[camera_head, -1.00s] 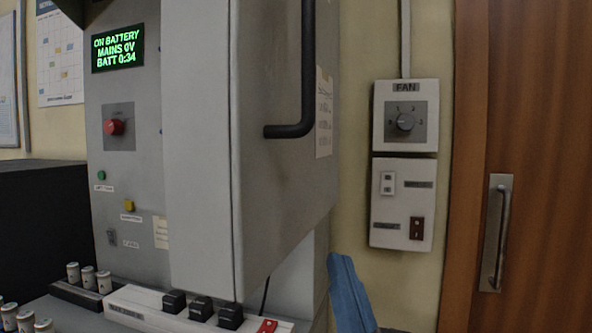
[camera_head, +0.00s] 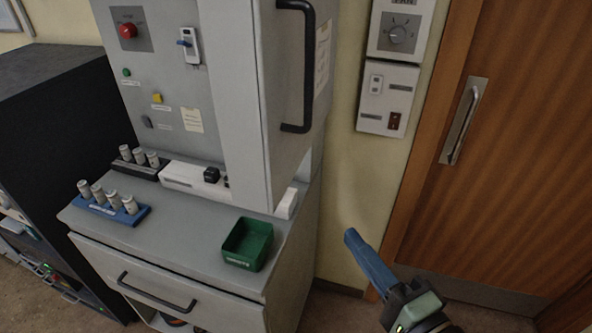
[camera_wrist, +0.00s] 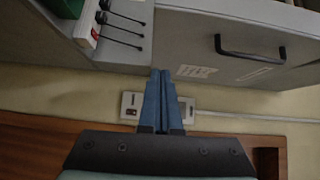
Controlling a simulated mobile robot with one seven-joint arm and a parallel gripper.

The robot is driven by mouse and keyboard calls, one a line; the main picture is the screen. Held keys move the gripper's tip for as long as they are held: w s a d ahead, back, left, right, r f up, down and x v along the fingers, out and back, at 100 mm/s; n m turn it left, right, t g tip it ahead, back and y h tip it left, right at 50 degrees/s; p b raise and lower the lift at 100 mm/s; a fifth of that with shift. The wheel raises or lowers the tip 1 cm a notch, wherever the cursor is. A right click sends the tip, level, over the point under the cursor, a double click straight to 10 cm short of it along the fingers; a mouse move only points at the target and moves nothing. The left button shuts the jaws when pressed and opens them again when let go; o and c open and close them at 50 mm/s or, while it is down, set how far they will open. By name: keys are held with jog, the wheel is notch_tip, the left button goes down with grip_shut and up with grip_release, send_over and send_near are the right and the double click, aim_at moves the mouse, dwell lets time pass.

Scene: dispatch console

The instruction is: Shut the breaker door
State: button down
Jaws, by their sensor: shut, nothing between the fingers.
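The grey breaker door (camera_head: 287,130) stands out from the console at upper middle in the head view. Its long black handle (camera_head: 300,80) is on the right-hand face, beside a paper note. In the wrist view the grey face (camera_wrist: 190,40) and black handle (camera_wrist: 250,52) show across the top right, turned about. My gripper (camera_head: 352,238) is at lower right in the head view, right of the console and below the door. Its blue fingers (camera_wrist: 160,75) are shut and empty. They appear apart from the door and handle.
A green bin (camera_head: 247,245) and a blue rack of fuses (camera_head: 112,208) sit on the counter. A drawer (camera_head: 150,280) is below. The fan and switch panel (camera_head: 388,95) is on the wall, with a wooden door (camera_head: 510,150) to the right.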

jog(key=p, duration=0.5)
send_near(287, 181)
jog(key=w, duration=0.5)
jog(key=shift+w+a, duration=0.15)
jog(key=shift+a, duration=1.05)
